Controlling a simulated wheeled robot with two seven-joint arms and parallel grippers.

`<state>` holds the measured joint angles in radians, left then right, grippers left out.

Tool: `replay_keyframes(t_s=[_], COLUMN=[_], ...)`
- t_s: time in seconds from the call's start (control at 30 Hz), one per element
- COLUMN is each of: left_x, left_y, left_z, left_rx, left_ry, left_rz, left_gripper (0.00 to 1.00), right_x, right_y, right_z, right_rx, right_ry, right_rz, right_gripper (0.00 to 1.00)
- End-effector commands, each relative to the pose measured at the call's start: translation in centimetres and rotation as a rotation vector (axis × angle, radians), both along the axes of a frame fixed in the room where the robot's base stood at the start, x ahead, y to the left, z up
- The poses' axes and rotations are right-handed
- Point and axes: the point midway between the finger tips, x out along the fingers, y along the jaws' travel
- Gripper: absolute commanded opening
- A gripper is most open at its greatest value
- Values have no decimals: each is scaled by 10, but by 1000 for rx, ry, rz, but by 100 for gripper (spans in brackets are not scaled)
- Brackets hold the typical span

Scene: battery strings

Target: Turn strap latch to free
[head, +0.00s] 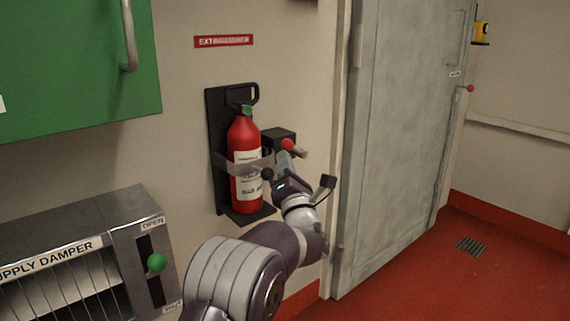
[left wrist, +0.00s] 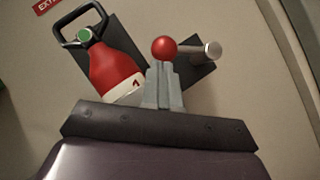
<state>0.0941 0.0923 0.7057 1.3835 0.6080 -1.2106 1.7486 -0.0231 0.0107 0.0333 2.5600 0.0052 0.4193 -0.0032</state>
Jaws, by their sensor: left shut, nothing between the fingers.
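A red fire extinguisher (head: 246,150) stands upright on a black wall bracket (head: 216,110), with a grey strap (head: 262,165) around its middle. The strap latch is a black block (head: 277,138) at its right, with a red ball knob (head: 288,144) and a short metal pin. My left gripper (head: 284,165) is shut with its fingertips just below the knob. In the left wrist view, the red knob (left wrist: 164,48) shows right above the fingertips (left wrist: 163,75), with the metal pin (left wrist: 205,50) to its right. I cannot tell whether the fingertips touch the knob. My right gripper is not in view.
A supply damper box (head: 70,260) with a green knob is at lower left, below a green cabinet (head: 75,55). A grey door (head: 400,130) stands to the right of the bracket. The red floor (head: 440,275) at right is clear apart from a drain grate.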

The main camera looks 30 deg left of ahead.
Motion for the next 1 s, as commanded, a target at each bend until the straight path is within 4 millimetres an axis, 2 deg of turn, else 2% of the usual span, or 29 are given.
replay_keyframes(t_s=[0.03,0.3,1.0], left_x=[-1,1,0], left_y=[1,0,-2], left_z=[7,13,13], left_rx=[9,51,63], left_ry=[20,122,154], left_rz=[1,1,0], left_gripper=[0,0,0], right_x=[0,0,0], right_y=[0,0,0], right_z=[6,16,20], right_rx=[0,0,0], right_ry=[0,0,0], right_rz=[0,0,0], right_gripper=[45,45,45])
